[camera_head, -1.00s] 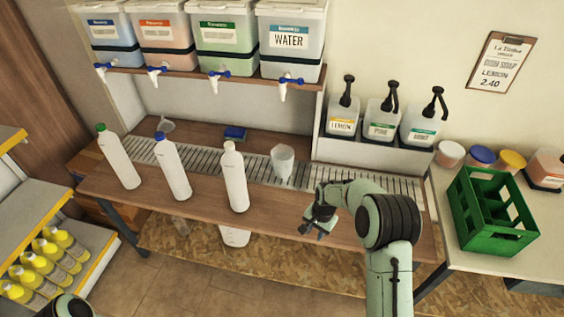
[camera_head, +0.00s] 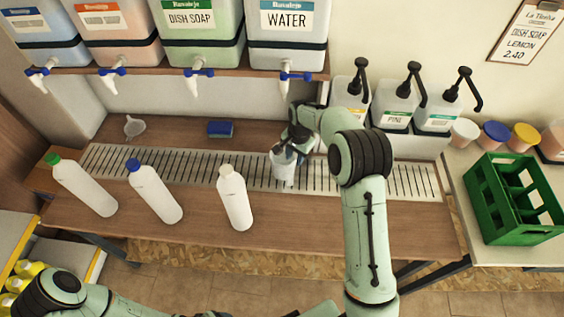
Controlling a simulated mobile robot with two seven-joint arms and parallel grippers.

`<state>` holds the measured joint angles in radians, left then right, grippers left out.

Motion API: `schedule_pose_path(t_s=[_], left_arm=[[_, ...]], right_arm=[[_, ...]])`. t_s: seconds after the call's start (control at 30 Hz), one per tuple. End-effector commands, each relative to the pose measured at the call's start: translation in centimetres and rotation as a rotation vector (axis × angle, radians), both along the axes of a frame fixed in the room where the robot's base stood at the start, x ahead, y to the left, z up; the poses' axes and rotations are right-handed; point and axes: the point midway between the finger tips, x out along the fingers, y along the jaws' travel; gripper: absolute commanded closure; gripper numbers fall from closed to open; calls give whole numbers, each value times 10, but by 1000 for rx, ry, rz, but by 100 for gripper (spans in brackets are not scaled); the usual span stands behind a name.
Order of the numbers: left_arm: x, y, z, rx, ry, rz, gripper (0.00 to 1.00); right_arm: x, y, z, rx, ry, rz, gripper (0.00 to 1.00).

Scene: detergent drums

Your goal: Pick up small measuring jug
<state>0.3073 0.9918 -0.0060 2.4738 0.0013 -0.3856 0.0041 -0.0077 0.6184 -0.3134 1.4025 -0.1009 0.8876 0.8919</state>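The small measuring jug (camera_head: 284,172) is a translucent, pale cup. It stands on the slatted drip grate (camera_head: 200,172), under the water drum's tap. My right gripper (camera_head: 287,153) is at the jug's upper part, from behind and to the right, with its dark fingers at the rim. The fingers overlap the jug in the picture, and I cannot tell whether they are closed on it. My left arm (camera_head: 60,293) crosses the bottom edge, and its gripper does not show.
White bottles with green (camera_head: 82,185), blue (camera_head: 155,192) and white (camera_head: 235,198) caps stand in front of the grate. A funnel (camera_head: 134,127) and blue sponge (camera_head: 220,129) lie behind. Drum taps (camera_head: 284,86) hang above. Pump bottles (camera_head: 394,108) and a green crate (camera_head: 513,198) are right.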

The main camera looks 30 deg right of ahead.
Motion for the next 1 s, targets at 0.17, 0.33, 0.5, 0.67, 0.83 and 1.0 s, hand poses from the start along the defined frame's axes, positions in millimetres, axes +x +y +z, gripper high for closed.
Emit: schedule_pose_path(t_s=[0.17, 0.33, 0.5, 0.67, 0.83, 1.0], left_arm=[[4, 0, 5, 0, -4, 0, 27], [7, 0, 8, 1, -8, 1, 27], [7, 0, 8, 0, -9, 0, 27], [7, 0, 8, 1, -9, 0, 27], [7, 0, 8, 0, -9, 0, 27], [7, 0, 8, 0, -9, 0, 27]], right_arm=[[5, -1, -22, 0, 2, 0, 66], [10, 0, -46, 1, 0, 0, 66], [10, 0, -55, 0, -2, 0, 66], [10, 0, -55, 0, -2, 0, 66], [10, 0, -54, 0, -2, 0, 100], [11, 0, -53, 0, -4, 0, 100]])
